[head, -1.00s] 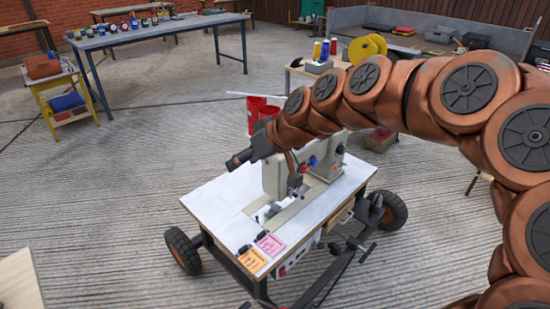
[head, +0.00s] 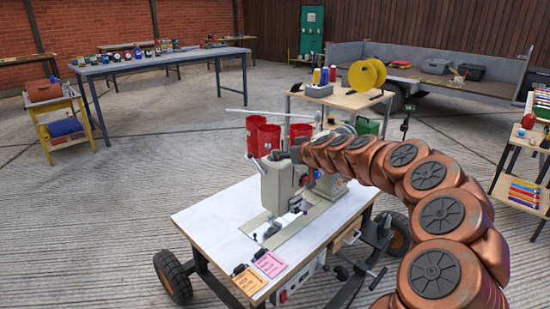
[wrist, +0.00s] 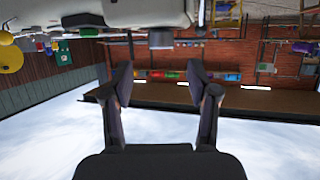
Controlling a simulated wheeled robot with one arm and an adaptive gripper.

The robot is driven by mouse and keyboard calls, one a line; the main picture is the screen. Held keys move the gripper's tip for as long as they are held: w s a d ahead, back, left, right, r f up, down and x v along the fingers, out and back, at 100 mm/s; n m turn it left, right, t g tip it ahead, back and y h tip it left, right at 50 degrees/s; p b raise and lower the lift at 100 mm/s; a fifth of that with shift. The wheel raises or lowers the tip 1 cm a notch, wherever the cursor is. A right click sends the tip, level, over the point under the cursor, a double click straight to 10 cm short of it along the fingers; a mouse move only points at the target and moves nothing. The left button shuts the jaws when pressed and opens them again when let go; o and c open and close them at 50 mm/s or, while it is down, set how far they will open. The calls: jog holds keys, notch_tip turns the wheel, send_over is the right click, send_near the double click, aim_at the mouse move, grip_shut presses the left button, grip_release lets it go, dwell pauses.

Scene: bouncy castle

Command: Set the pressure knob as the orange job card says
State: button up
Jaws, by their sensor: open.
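A beige sewing machine (head: 277,188) stands on a white-topped wheeled table (head: 215,215). The orange card (head: 249,281) lies at the table's front corner, beside a pink card (head: 269,264); their writing is too small to read. A small blue knob (head: 317,173) and a red knob (head: 304,180) show on the machine. Which is the pressure knob I cannot tell. My gripper (wrist: 160,82) is open and empty in the wrist view, its fingers apart. The machine's pale body (wrist: 115,12) fills the top of that view, which looks upside down. In the head view my arm ends beside the machine's top.
Red bins (head: 262,137) stand just behind the machine. A wooden table with a yellow spool (head: 366,74) is farther back. A long grey workbench (head: 160,66) with several small cans stands at the back left.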

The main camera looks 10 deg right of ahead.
jog(key=b+x, duration=0.1)
jog(key=x, duration=0.5)
jog(key=shift+w+a+f, duration=0.25)
jog(key=shift+w+a, duration=0.05)
jog(key=shift+w, duration=0.3)
jog(key=shift+a, duration=0.1)
grip_shut()
